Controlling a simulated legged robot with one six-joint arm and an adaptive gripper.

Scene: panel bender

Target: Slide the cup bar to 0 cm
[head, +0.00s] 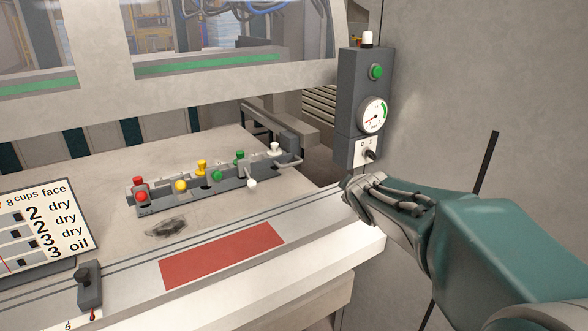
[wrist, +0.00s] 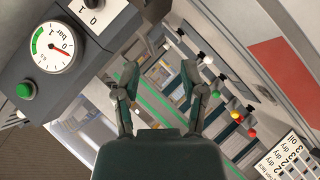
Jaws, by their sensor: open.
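The cup bar (head: 228,180) is a long grey bar on the pale table, running from front left to back right. It carries red, yellow, green and white cups, and a white ball (head: 251,184) shows at its front side. Its cups also show at an angle in the wrist view, as with the red cup (wrist: 252,132). My gripper (head: 352,190) is right of the bar, apart from it, near the table's right end and below the control box. In the wrist view my gripper (wrist: 160,72) has its two fingers spread with nothing between them. I cannot read the bar's position.
A grey control box (head: 360,100) with a green button, a gauge (head: 373,115) and a 0/1 switch (head: 369,154) stands close above my gripper. A red patch (head: 222,256), a small black-knobbed slider (head: 88,286) and a text card (head: 40,235) are at the front.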

